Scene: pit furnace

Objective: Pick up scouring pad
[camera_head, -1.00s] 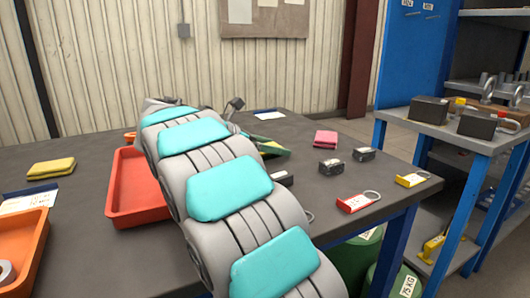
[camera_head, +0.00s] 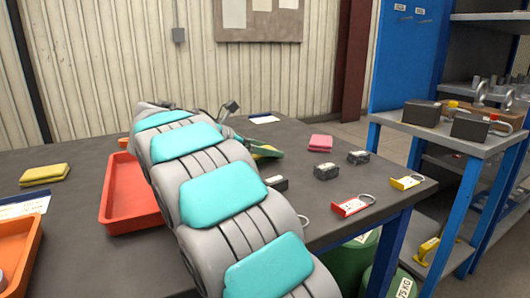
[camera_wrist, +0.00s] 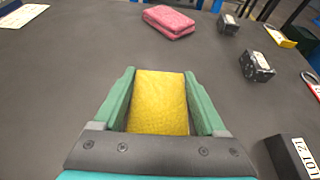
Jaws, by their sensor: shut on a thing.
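A yellow pad (camera_wrist: 160,102) lies lengthwise between the two green fingers of my gripper (camera_wrist: 158,74) in the wrist view, and the fingers are closed on its sides. In the head view my arm hides most of the gripper. Only a bit of green finger and yellow pad (camera_head: 266,151) shows beyond the arm, low over the dark table. I cannot tell whether the pad touches the tabletop. A pink pad (camera_head: 320,143) lies on the table to the right, and it also shows ahead of the gripper in the wrist view (camera_wrist: 168,20). Another yellow pad (camera_head: 44,174) lies at the far left.
A red tray (camera_head: 118,190) stands left of my arm, and an orange bin (camera_head: 22,250) at the front left. Dark blocks (camera_head: 326,171) and a red padlock-like tag (camera_head: 350,206) lie to the right. A dark block (camera_wrist: 290,155) is close to the gripper's right.

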